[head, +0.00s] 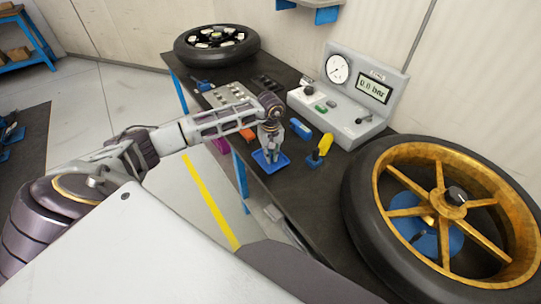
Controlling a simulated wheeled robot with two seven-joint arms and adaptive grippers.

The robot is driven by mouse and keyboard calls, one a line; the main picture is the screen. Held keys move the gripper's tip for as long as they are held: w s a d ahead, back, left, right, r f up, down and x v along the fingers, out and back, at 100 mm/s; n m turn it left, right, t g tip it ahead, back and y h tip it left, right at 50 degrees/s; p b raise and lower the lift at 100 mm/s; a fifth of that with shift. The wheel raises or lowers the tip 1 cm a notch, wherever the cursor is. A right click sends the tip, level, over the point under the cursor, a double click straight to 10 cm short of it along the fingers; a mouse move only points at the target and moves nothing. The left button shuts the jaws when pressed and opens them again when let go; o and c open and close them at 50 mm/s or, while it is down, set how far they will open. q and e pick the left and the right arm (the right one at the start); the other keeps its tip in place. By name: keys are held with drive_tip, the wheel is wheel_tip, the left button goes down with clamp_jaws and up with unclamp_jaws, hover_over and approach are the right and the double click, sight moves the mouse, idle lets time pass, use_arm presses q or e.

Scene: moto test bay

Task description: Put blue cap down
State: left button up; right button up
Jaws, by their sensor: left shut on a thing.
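My left gripper (270,152) points down over a small blue square dish (284,164) near the bench's front edge. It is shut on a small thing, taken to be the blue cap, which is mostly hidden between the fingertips. The fingertips are at or just above the dish; I cannot tell whether the cap touches it. My right gripper is not in view.
On the dark bench (300,185) stand a gauge box (350,95) reading 0.0 bar, a blue block (301,129), a yellow-handled tool (325,146) and a grey tray (228,95). A gold-spoked wheel (447,212) fills the right; a black wheel (216,45) lies at the back.

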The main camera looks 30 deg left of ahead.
use_arm(q)
drive_tip(key=shift+f, duration=0.1)
drive_tip(key=o, duration=0.7)
drive_tip(key=shift+r, duration=0.2)
wheel_tip(320, 180, up, 12)
drive_tip(key=shift+b, duration=0.45)
idle(0.4)
drive_tip(key=shift+s+f, duration=0.1)
idle(0.6)
